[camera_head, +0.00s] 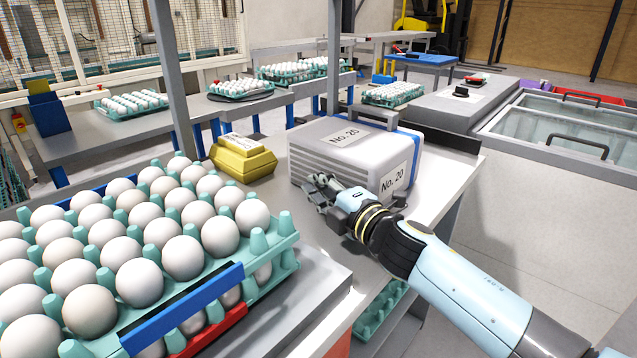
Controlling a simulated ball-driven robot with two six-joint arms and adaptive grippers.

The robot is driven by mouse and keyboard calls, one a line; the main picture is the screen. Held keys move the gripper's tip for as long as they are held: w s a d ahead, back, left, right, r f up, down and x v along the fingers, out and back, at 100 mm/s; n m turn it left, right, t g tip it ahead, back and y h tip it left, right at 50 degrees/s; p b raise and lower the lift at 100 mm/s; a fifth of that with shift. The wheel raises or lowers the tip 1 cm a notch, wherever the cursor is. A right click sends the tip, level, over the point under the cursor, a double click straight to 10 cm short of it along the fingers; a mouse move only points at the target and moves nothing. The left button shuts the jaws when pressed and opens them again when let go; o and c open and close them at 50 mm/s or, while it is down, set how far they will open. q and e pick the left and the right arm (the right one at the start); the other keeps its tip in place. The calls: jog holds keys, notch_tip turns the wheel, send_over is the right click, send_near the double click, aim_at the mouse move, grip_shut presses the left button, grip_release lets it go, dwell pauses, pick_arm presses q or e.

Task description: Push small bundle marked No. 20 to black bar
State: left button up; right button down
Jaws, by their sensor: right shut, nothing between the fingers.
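The small bundle (318,168) is a grey-white box-shaped block with blue at its right edge. It has white "No. 20" labels on its top and right side and stands upright on the metal table (262,222). A black bar (452,139) runs along the table's far right edge, behind the bundle, with a gap visible on the right. My right gripper (322,190) is shut and empty, low at the bundle's near face. I cannot tell whether its fingers touch the bundle. My left gripper is not in view.
A large teal tray (283,262) of white eggs fills the near left. A yellow egg carton (243,160) stands left of the bundle. A grey post (172,75) rises behind the large tray. More egg trays lie on benches behind. A glass-topped case (570,130) stands at right.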

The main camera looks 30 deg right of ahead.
jog(key=w+d+b, duration=0.2)
jog(key=d, duration=0.5)
jog(key=w+d+b, duration=0.2)
jog(key=w+d, duration=0.1)
jog(key=d, duration=0.5)
jog(key=w+d+b, duration=0.2)
jog(key=w+d, duration=0.1)
jog(key=d, duration=0.4)
jog(key=shift+d+f, duration=0.1)
jog(key=shift+d, duration=0.05)
jog(key=shift+d+r, duration=0.15)
jog(key=shift+r, duration=0.05)
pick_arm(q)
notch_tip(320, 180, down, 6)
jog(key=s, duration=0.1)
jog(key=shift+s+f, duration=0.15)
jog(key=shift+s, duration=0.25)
pick_arm(e)
jog(key=shift+f, duration=0.1)
